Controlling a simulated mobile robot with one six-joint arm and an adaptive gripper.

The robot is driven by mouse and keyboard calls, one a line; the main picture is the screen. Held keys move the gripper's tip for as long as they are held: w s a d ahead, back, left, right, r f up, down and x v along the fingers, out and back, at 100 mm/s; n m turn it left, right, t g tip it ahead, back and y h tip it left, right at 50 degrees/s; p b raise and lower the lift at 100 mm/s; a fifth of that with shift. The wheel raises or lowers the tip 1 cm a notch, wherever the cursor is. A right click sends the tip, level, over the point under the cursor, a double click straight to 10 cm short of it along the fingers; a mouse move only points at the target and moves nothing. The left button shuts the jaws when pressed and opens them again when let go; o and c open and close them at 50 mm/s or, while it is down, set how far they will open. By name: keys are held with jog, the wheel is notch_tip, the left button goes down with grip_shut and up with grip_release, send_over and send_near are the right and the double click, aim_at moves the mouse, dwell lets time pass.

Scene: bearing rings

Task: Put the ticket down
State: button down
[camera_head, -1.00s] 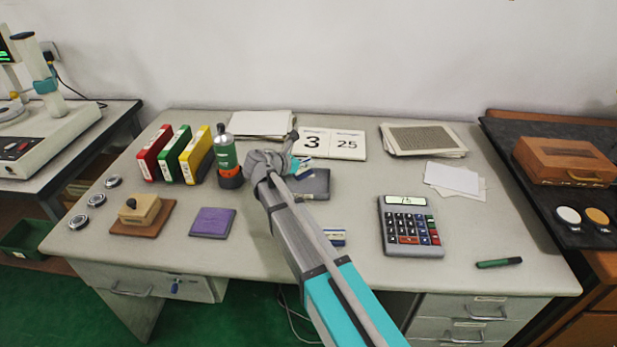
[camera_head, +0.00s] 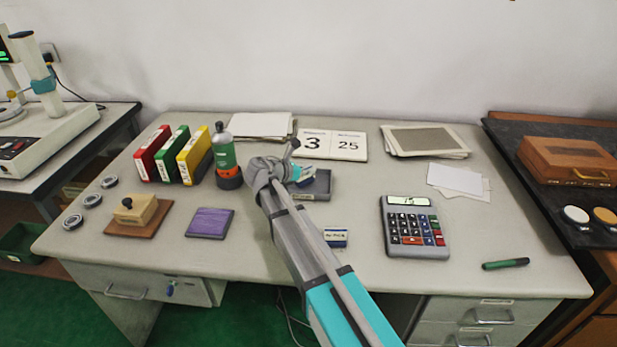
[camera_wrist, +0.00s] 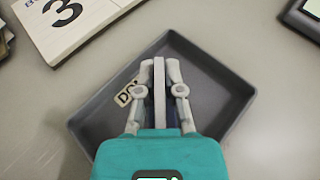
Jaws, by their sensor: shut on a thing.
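My gripper (camera_wrist: 158,66) is shut on a thin pale ticket (camera_wrist: 159,92), held edge-on between the fingers in the wrist view. The ticket is above a shallow dark grey tray (camera_wrist: 225,78); I cannot tell whether its lower edge touches the tray floor. A small pale tag with dark letters (camera_wrist: 124,97) shows in the tray, left of the fingers and partly hidden. In the head view my gripper (camera_head: 300,174) is over the tray (camera_head: 320,187), and my arm hides the tray's left part.
A small blue and white labelled block (camera_head: 336,238) lies in front, close to my arm. A calculator (camera_head: 413,228) sits right. Desk between tray and calculator is clear.

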jog(key=shift+f, duration=0.5)
jog(key=c, duration=0.8)
grip_release()
jog(key=shift+o, duration=0.2)
jog(key=shift+r, duration=0.2)
jog(key=shift+s+a+r, duration=0.15)
jog(key=p+v, duration=0.4)
jog(key=v, duration=0.7)
jog(key=shift+s+a+r, duration=0.1)
jog(key=shift+s+a, duration=0.05)
jog(key=shift+s, duration=0.05)
jog(key=shift+p, duration=0.3)
